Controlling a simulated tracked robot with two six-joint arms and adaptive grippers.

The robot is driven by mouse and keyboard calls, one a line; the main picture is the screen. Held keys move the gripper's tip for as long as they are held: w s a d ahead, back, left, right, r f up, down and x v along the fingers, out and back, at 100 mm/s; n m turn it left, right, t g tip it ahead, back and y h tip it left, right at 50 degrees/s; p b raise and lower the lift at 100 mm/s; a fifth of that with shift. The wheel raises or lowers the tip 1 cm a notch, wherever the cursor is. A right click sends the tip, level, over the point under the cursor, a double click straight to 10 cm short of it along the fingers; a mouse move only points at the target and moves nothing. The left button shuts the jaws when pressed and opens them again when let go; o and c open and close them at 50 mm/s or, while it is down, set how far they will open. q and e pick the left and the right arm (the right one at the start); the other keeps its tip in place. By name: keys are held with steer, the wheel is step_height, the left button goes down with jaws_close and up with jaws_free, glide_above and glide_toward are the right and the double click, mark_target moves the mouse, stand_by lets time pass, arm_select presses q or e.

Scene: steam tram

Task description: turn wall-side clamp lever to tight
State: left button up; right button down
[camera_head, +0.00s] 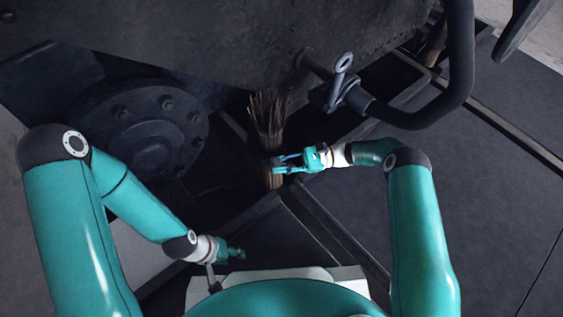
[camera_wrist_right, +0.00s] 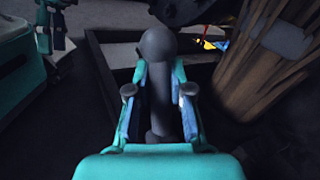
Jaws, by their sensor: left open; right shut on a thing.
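My right gripper (camera_head: 282,164) reaches left beside the upright broom in the head view. In the right wrist view its two fingers (camera_wrist_right: 160,100) are shut on a dark lever (camera_wrist_right: 159,88) with a round ball knob on top; one finger lies on each side of the shaft. The lever's foot is mostly hidden by the gripper. In the head view I cannot make this lever out clearly. My left gripper (camera_head: 236,253) is open and empty, low in the picture near my body, away from the lever.
A twig broom (camera_head: 267,115) stands close to my right gripper; its bristles (camera_wrist_right: 265,75) fill the right of the wrist view. A round flanged hub (camera_head: 150,125) is left. Open floor (camera_head: 490,190) lies right.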

steer(key=shift+w, duration=0.2)
steer(key=shift+w+d+r+m+t+y, duration=0.25)
steer(key=shift+d+m+y, duration=0.2)
steer(key=shift+m+y, duration=0.3)
steer(key=shift+w+d+r+m+t+y, duration=0.1)
steer(key=shift+w+d+m+y, duration=0.35)
steer(key=shift+y, duration=0.4)
steer(key=shift+w+d+r+m+t+y, duration=0.15)
steer(key=shift+w+d+r+m+y, duration=0.2)
steer(key=shift+m+y, duration=0.4)
steer(key=shift+f, duration=0.1)
steer(key=c, duration=1)
jaws_free()
steer(key=shift+s+d, duration=0.1)
steer(key=shift+s, duration=0.05)
steer(key=shift+r, duration=5)
